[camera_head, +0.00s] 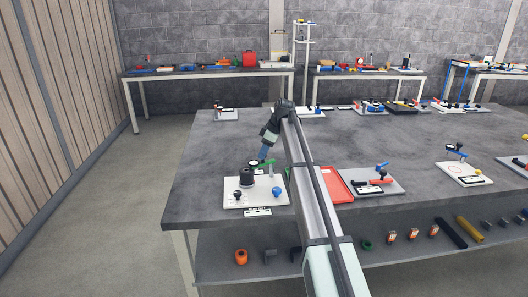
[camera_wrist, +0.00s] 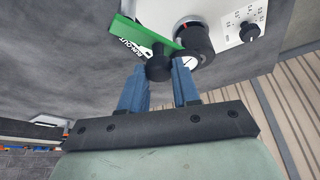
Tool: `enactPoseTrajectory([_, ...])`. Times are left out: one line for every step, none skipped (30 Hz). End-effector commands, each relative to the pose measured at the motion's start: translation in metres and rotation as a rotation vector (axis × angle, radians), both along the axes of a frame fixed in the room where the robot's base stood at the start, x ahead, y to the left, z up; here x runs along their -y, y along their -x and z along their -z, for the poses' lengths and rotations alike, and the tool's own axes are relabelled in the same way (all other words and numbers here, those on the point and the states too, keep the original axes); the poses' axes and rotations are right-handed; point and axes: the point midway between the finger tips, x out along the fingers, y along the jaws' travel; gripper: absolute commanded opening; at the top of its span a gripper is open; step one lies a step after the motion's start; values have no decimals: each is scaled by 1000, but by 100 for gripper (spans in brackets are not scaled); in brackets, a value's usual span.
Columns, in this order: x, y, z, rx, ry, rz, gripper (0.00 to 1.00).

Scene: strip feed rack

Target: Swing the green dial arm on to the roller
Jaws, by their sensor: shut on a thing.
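The green dial arm (camera_wrist: 140,36), lettered "RUN-OUT", crosses the top of the wrist view. It also shows in the head view (camera_head: 267,162) above a white board (camera_head: 233,204). My gripper (camera_wrist: 160,82) has its blue fingers on either side of the arm's black knob (camera_wrist: 158,66) and is shut on it. In the head view my gripper (camera_head: 264,154) comes down from above. The dark roller (camera_wrist: 196,42) is close beside the arm's end in the wrist view; it stands on the board in the head view (camera_head: 246,178). I cannot tell whether the arm touches it.
The board also carries a black knob (camera_head: 238,195) and a blue knob (camera_head: 277,191). A red tray (camera_head: 335,186) and a grey board with a red lever (camera_head: 387,182) lie to the right.

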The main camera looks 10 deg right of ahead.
Motion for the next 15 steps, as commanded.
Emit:
enactPoseTrajectory([0, 1, 1, -2, 0, -2, 0])
enactPoseTrajectory([0, 1, 1, -2, 0, -2, 0])
enactPoseTrajectory([0, 1, 1, -2, 0, -2, 0])
enactPoseTrajectory([0, 1, 1, -2, 0, -2, 33])
enactPoseTrajectory([0, 1, 1, -2, 0, -2, 36])
enactPoseTrajectory([0, 1, 1, -2, 0, -2, 39])
enactPoseTrajectory([0, 1, 1, -1, 1, -1, 42])
enactPoseTrajectory([0, 1, 1, -1, 1, 0, 45])
enactPoseTrajectory([0, 1, 1, -1, 1, 0, 49])
enactPoseTrajectory([0, 1, 0, -1, 1, 0, 52])
enactPoseTrajectory([0, 1, 0, -1, 1, 0, 55])
enactPoseTrajectory([0, 1, 0, -1, 1, 0, 56])
enactPoseTrajectory([0, 1, 0, 0, 1, 0, 56])
enactPoseTrajectory([0, 1, 0, 0, 1, 0, 56])
enactPoseTrajectory([0, 1, 0, 0, 1, 0, 56])
